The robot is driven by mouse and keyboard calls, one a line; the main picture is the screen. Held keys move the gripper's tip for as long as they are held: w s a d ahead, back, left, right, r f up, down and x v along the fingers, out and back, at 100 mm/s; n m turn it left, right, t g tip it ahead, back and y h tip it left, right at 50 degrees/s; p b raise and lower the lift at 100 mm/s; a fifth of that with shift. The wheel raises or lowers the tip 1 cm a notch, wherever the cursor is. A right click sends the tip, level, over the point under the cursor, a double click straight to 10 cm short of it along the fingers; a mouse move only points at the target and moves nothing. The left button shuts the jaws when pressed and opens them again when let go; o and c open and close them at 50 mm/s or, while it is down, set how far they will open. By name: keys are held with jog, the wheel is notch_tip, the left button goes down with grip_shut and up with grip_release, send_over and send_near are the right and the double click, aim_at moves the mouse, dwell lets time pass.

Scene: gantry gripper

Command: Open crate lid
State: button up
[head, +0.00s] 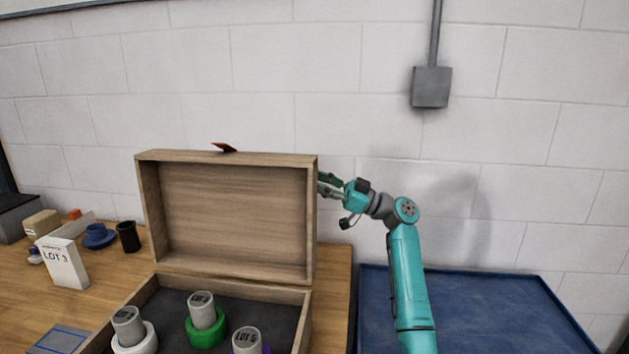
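The wooden crate (148,300) stands on the table with its lid (228,222) raised upright, the hollow inner side facing me. A small dark red tab (224,148) sticks up behind the lid's top edge. My gripper (326,186) is at the right edge of the lid, near its upper part. The lid partly hides the fingers, so I cannot tell whether they touch it or are shut.
A blue surface (480,310) at right is clear.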

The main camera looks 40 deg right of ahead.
jog(key=v, duration=1.1)
jog(key=shift+a, duration=0.15)
dwell(0.8)
jog(key=shift+s, duration=0.1)
dwell(0.5)
